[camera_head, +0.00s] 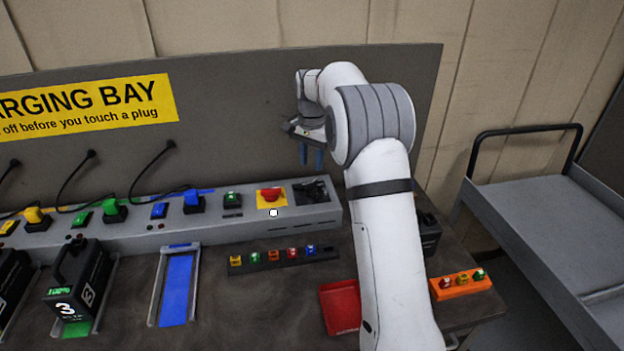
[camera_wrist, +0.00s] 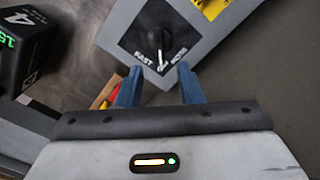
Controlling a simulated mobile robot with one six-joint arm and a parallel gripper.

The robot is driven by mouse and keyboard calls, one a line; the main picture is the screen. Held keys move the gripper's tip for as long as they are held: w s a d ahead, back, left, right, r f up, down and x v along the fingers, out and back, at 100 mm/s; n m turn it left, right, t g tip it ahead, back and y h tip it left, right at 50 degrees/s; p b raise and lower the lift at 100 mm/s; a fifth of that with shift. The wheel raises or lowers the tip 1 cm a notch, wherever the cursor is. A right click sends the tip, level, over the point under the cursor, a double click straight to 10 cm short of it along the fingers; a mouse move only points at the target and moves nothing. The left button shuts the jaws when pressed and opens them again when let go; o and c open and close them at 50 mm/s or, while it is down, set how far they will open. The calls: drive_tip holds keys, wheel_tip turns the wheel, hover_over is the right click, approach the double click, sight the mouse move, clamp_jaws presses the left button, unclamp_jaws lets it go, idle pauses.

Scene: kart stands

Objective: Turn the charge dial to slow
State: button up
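The charge dial (camera_wrist: 158,40) is a dark knob on a black square plate with FAST lettering at its left and SLOW lettering at its right in the wrist view. A pale pointer line on it runs toward the bottom of the plate, between the two words. I cannot tell its exact setting. In the head view the dial's plate (camera_head: 314,191) is at the right end of the grey console. My gripper (camera_head: 312,165) hangs above the plate with its blue fingers pointing down. In the wrist view my gripper (camera_wrist: 158,75) is open and empty, its fingers apart from the knob.
A red button (camera_head: 270,194) on a yellow plate sits just left of the dial. Coloured plugs and cables line the console (camera_head: 180,232) farther left. A rack of small coloured pieces (camera_head: 285,256) and a red tray (camera_head: 340,306) lie in front. The back panel stands behind.

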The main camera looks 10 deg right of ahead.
sight(312, 183)
wheel_tip(312, 183, down, 7)
drive_tip(key=shift+f+p, duration=0.1)
drive_tip(key=shift+p, duration=0.25)
drive_tip(key=shift+c, duration=0.2)
